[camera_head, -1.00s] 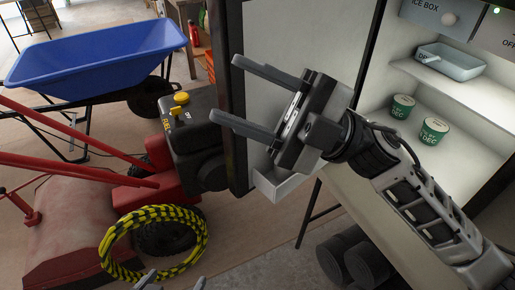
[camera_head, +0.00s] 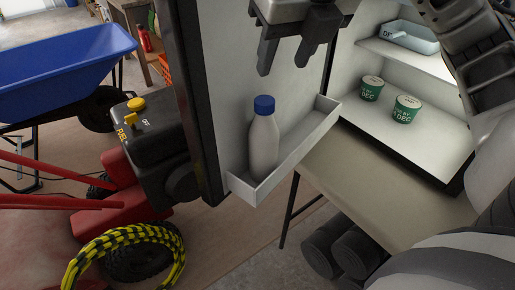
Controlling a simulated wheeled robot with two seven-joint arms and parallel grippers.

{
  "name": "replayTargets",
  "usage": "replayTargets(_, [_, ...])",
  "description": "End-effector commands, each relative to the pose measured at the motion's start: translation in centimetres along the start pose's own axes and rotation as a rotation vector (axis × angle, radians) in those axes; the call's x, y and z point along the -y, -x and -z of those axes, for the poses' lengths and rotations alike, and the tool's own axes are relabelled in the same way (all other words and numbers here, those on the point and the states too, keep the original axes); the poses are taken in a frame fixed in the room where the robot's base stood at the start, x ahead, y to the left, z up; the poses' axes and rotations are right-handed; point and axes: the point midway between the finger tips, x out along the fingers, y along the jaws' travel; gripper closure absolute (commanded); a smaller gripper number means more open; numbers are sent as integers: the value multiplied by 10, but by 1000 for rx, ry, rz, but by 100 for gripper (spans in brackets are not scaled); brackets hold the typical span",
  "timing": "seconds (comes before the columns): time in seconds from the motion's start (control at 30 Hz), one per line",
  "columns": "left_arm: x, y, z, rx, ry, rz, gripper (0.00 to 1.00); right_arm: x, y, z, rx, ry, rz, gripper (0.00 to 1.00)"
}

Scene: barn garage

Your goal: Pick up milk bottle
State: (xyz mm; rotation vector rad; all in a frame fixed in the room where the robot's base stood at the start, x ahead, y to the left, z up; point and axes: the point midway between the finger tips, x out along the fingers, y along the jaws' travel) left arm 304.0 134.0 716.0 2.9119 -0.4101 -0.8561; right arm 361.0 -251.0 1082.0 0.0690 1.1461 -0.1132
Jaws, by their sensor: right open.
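The milk bottle (camera_head: 263,142) is white with a blue cap. It stands upright in the white door shelf (camera_head: 297,155) of the open fridge door (camera_head: 234,85), its base partly hidden by the shelf's front lip. My right gripper (camera_head: 289,62) is at the top of the view, above the bottle and slightly to its right. Its two fingers point down, apart and empty, and do not touch the bottle. My left gripper is not in view.
Two green-labelled tubs (camera_head: 406,109) stand on a fridge shelf, with a pale tray (camera_head: 411,37) above. The fridge rests on a table (camera_head: 390,190). A red machine (camera_head: 120,200) with a yellow-black coil (camera_head: 130,245) and a blue wheelbarrow (camera_head: 60,65) are left.

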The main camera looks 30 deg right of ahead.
Motion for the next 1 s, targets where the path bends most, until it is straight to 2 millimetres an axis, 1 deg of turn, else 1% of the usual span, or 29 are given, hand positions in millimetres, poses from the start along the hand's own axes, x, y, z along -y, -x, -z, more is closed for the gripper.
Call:
replayTargets(0.03, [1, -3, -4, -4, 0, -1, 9, -1, -17, 2, -8, 0, -2, 55])
replayTargets(0.1, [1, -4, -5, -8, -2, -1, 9, -1, -32, 2, -8, 2, -2, 55])
replayTargets(0.3, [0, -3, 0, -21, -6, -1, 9, -1, -67, 0, -5, 3, -3, 55])
replayTargets(0.4, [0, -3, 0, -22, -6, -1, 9, -2, -77, 0, -3, 4, -4, 55])
replayTargets(0.57, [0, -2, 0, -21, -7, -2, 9, -1, -86, -1, -4, 5, -4, 55])
replayTargets(0.67, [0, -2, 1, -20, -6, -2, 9, 0, -99, -5, -6, 3, -3, 55])
replayTargets(0.8, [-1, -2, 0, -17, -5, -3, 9, 1, -121, -8, -6, 4, -5, 55])
replayTargets(0.9, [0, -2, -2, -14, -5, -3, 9, 1, -130, -8, -4, 5, -6, 55])
replayTargets(1.0, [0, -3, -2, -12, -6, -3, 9, 1, -134, -8, -3, 6, -6, 55])
